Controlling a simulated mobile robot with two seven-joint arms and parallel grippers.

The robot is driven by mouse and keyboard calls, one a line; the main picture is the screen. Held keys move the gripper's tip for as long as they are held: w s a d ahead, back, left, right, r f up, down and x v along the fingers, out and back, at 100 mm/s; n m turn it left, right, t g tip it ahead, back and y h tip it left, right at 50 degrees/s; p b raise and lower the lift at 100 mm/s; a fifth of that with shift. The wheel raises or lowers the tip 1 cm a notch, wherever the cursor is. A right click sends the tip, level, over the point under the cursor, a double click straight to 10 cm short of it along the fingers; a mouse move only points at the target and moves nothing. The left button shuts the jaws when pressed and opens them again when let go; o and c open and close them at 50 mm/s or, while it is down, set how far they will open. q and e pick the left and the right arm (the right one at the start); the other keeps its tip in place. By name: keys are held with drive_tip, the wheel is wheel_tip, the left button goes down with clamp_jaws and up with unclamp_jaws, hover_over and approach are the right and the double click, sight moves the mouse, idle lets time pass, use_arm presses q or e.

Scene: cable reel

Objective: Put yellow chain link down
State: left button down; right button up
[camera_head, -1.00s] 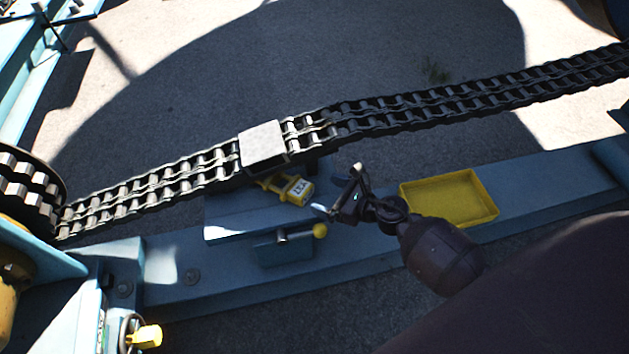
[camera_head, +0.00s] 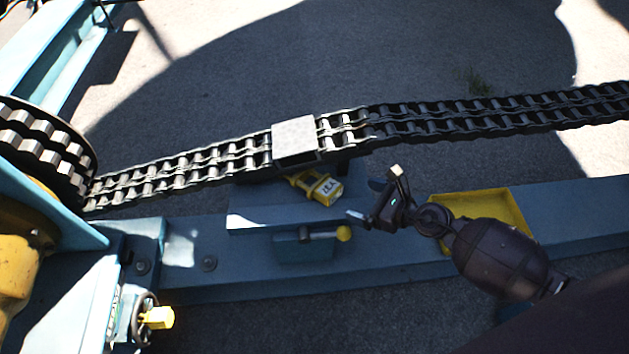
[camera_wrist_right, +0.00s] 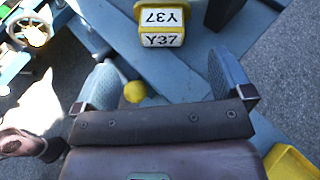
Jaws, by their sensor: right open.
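The yellow chain link (camera_head: 318,187), with a white Y37 label, rests on the blue beam just below the chain in the head view. It also shows at the top of the right wrist view (camera_wrist_right: 160,25). My right gripper (camera_head: 377,193) is open and empty, a little to the right of the link and apart from it. In the right wrist view its two fingers (camera_wrist_right: 163,75) stand wide apart, with the link beyond their tips. The link's upper left end is partly hidden under the chain and the pale metal block. My left gripper is not in view.
The double-row chain (camera_head: 210,168) runs across the head view through a pale metal block (camera_head: 294,137) to a toothed sprocket (camera_head: 45,150). A yellow-knobbed handle (camera_head: 343,233) sticks out below the link. A shallow yellow tray (camera_head: 512,212) sits on the beam (camera_head: 250,282) behind my right arm.

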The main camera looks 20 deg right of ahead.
sight(330, 188)
drive_tip(key=shift+w+r+m, duration=0.15)
drive_tip(key=shift+r+m, duration=0.05)
drive_tip(key=shift+m, duration=0.6)
drive_tip(key=shift+w+a+f+m+t, duration=0.15)
drive_tip(key=shift+w+m+t, duration=0.15)
drive_tip(key=shift+w+t, duration=0.1)
drive_tip(key=x, duration=0.3)
drive_tip(key=shift+w+a+f+b, duration=0.15)
drive_tip(key=shift+f+b, duration=0.1)
drive_tip(key=shift+b, duration=0.15)
drive_tip(key=shift+w+a+f, duration=0.15)
drive_tip(key=shift+w+a, duration=0.05)
drive_tip(key=shift+w, duration=0.25)
drive_tip(key=b+x, duration=0.1)
drive_tip(key=x, duration=0.3)
drive_tip(key=shift+a+f+b, duration=0.2)
drive_tip(key=shift+f+b, duration=0.2)
drive_tip(key=shift+f, duration=0.1)
drive_tip(key=shift+w+a, duration=0.2)
drive_tip(key=shift+w, duration=0.15)
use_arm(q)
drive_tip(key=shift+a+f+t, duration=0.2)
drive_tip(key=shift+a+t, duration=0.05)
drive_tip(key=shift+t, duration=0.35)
use_arm(e)
drive_tip(key=shift+r, duration=0.1)
